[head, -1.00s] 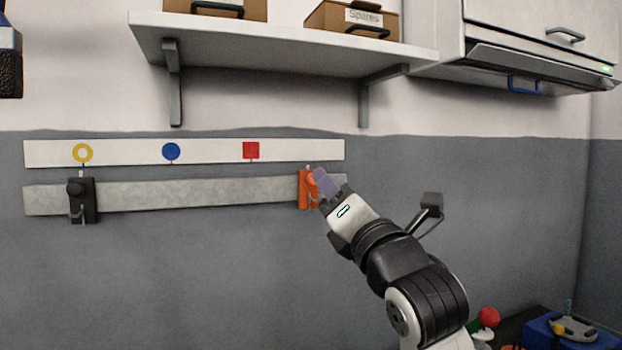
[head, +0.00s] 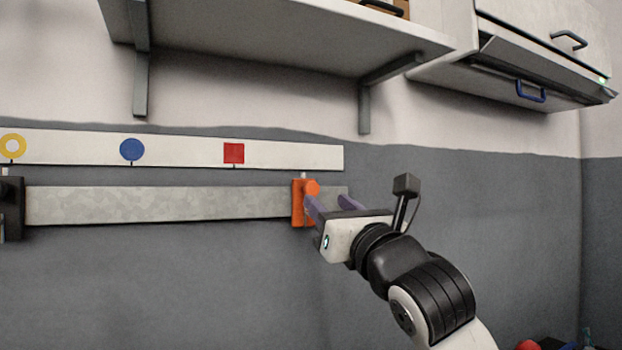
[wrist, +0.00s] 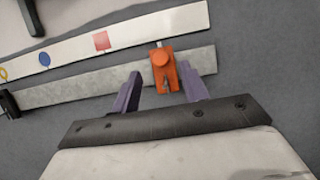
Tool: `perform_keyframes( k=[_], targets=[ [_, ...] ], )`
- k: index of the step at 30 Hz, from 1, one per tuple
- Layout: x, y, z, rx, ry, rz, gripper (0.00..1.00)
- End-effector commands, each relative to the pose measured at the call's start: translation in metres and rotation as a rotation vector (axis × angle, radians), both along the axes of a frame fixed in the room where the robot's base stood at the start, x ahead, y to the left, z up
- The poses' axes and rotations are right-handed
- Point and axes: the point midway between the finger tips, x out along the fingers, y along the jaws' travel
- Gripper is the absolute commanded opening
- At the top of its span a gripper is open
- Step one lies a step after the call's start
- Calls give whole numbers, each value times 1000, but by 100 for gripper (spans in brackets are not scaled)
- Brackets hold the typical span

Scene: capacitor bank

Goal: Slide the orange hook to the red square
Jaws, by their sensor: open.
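The orange hook (head: 299,203) sits on the grey metal rail (head: 160,204) near its right end; it has a round orange knob. It also shows in the wrist view (wrist: 163,69). The red square (head: 234,153) is on the white strip above the rail, left of the hook, and shows in the wrist view (wrist: 101,41). My gripper (head: 328,203) is open at the hook. In the wrist view its two purple fingers (wrist: 160,88) stand apart on either side of the hook's lower part. I cannot tell whether they touch it.
A black hook (head: 10,208) sits at the rail's left. The white strip (head: 290,155) also bears a blue circle (head: 132,150) and a yellow ring (head: 12,146). A shelf (head: 290,40) with brackets hangs above. The rail between the hooks is clear.

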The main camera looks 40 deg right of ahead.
Motion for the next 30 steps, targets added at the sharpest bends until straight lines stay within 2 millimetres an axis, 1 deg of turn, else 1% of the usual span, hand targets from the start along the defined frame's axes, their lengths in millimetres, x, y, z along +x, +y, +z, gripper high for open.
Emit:
perform_keyframes(
  k=[1, 6, 10, 15, 24, 30],
  targets=[
    [11, -2, 10, 0, 0, 2, 44],
    [40, -9, 22, 1, 0, 2, 44],
    [57, -13, 27, 2, 0, 1, 44],
    [67, -16, 29, 1, -1, 0, 44],
    [68, -16, 29, 0, -1, 0, 44],
    [68, -16, 29, 0, -1, 0, 18]
  ],
)
